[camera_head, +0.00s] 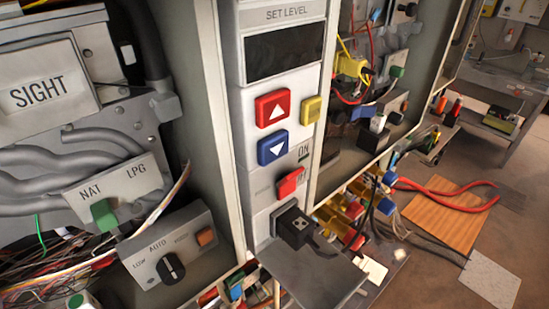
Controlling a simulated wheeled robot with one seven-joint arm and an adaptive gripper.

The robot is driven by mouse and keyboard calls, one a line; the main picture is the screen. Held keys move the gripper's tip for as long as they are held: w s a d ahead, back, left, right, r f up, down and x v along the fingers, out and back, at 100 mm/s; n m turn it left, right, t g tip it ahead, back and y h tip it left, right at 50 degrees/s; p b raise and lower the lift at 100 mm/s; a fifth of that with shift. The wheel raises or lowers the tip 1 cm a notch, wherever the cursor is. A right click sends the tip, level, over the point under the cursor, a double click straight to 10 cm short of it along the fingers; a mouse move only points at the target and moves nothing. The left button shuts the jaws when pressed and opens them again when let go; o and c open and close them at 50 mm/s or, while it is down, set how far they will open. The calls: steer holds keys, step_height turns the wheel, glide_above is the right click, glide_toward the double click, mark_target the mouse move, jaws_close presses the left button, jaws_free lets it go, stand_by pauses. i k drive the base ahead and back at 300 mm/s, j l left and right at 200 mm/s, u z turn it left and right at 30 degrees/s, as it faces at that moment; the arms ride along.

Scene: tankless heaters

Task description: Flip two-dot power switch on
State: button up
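A red rocker-style switch (290,182) sits low on the white control panel (243,121) in the head view, with an "ON" label (304,152) just above its right side. No two-dot mark can be made out on it or near it, so I cannot tell whether it is the two-dot switch. Its exact on or off position is also unclear. My gripper is not recognisable in this view.
Above the red switch are a red up button (273,107), a blue down button (272,147) and a yellow button (311,109). Below is a black block (295,227) over a grey ledge (315,279). Left are a green switch (104,216) and a black knob (171,267).

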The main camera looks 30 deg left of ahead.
mark_target(287, 186)
steer(key=u, duration=0.45)
steer(key=l+u, duration=0.1)
steer(key=u, duration=0.35)
steer(key=k+u, duration=0.1)
steer(key=u, duration=0.8)
steer(key=k+l, duration=0.05)
